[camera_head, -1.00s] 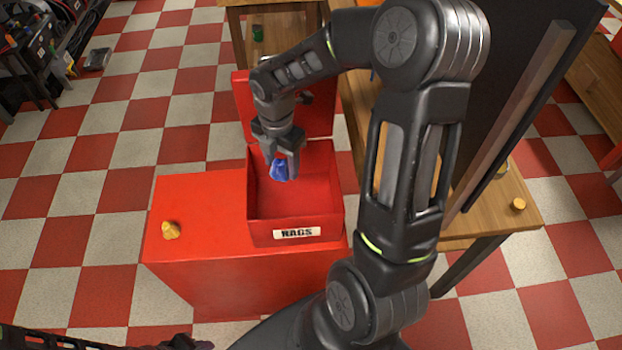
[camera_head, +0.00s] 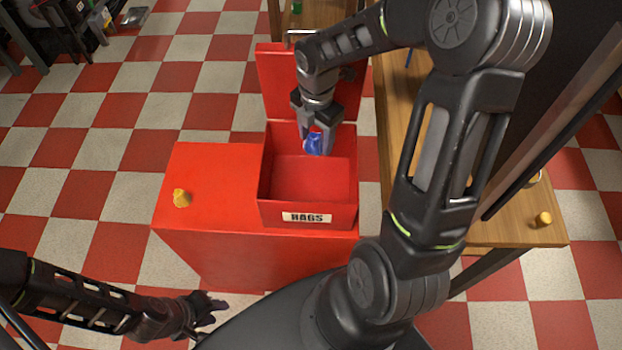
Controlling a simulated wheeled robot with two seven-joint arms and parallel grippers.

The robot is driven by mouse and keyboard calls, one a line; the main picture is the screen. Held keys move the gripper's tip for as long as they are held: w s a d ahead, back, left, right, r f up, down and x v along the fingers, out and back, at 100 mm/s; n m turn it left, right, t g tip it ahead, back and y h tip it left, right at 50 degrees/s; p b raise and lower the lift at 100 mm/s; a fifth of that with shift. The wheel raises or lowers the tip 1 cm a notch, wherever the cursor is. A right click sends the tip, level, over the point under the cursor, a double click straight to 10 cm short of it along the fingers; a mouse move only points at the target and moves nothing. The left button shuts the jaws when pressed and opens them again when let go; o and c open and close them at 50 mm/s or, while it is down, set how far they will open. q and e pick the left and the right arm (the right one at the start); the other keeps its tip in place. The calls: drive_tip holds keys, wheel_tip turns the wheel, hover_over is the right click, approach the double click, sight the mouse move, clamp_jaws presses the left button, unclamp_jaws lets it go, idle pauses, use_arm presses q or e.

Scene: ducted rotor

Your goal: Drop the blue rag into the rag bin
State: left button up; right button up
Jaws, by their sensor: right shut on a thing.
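The rag bin (camera_head: 310,215) is an open red box with a "RAGS" label on its front and its lid raised at the back. It stands on the right part of a red cabinet. My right gripper (camera_head: 314,140) points down over the back of the bin's opening and is shut on the blue rag (camera_head: 313,146). The rag hangs between the fingers, and the bin's inside looks empty below it. My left gripper (camera_head: 212,308) is low at the left, in front of the cabinet and away from the bin. Its fingers are small and dark, and their opening is unclear.
A yellow object (camera_head: 181,198) sits on the left of the red cabinet top (camera_head: 210,170). A wooden table (camera_head: 400,120) stands at the right, with a small yellow piece (camera_head: 543,218) near its corner. Checkered floor lies open at the left.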

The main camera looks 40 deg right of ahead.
drive_tip(key=shift+f+b, duration=1.3)
drive_tip(key=shift+f, duration=0.7)
drive_tip(key=o, duration=1.4)
wheel_tip(320, 180, up, 8)
drive_tip(key=shift+f+b, duration=0.1)
drive_tip(key=shift+b, duration=0.25)
